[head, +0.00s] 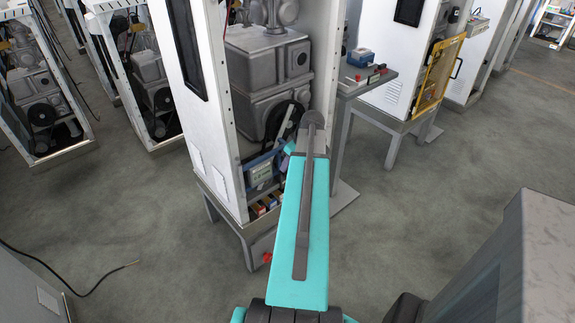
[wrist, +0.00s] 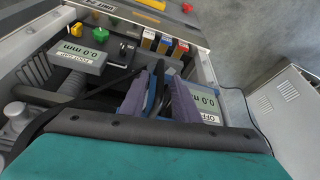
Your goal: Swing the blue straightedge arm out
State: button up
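In the wrist view, my gripper (wrist: 158,92) shows as two purple-grey fingers at the lower middle, a little apart. A narrow blue strip (wrist: 152,100), which looks like the blue straightedge arm, lies in the gap between them beside a dark bar. I cannot tell whether the fingers touch it or press on it. The rest of the strip is hidden behind the fingers and my dark wrist edge. In the head view, my teal arm reaches into the open white cabinet (head: 228,150) and hides my fingertips; blue parts (head: 262,159) show left of it.
Two displays reading 0.0 mm, one marked FOOT GAP (wrist: 76,56), flank the fingers. A side table (head: 372,80) stands right of the cabinet.

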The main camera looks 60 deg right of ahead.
jog(key=shift+x, duration=1.3)
grip_shut()
